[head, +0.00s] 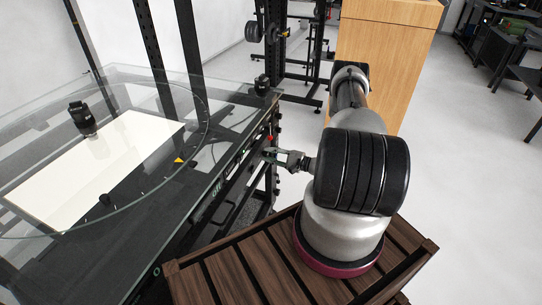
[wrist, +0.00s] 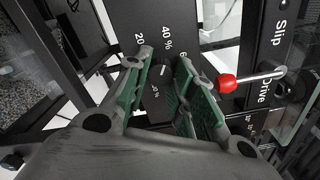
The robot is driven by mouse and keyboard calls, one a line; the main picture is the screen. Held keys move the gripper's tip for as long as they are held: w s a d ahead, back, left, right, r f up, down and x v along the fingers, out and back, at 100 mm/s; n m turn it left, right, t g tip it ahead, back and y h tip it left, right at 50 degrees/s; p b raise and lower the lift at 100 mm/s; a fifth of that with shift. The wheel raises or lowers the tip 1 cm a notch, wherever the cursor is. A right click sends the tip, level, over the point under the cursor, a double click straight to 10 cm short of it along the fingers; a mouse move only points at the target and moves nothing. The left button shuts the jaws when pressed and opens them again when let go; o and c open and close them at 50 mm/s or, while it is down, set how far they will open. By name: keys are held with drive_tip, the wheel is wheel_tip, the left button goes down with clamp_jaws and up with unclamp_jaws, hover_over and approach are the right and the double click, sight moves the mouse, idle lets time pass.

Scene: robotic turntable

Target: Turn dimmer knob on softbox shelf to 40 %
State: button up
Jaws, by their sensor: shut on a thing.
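My gripper (head: 271,154) reaches the front edge of the dark shelf (head: 205,190) below the glass turntable. In the wrist view its green-padded fingers (wrist: 166,62) stand on both sides of the black dimmer knob (wrist: 157,98) and are shut on it. The knob's sides are partly hidden by the fingers. The dial panel (wrist: 140,18) shows "20", "40 %" and part of a "6" label. A small light mark on the knob's face lies just below "40 %", seemingly pointing near it. The knob itself is hidden by my gripper in the head view.
A red-tipped lever (wrist: 228,83) sticks out close to the right of my fingers, beside a panel marked "Slip" and "Drive" (wrist: 275,60). The round glass top (head: 150,75) lies left of my arm. A slatted wooden surface (head: 240,272) is below.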

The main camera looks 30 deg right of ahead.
drive_tip(key=o, duration=1)
drive_tip(key=shift+o, duration=0.2)
drive_tip(key=v, duration=1.2)
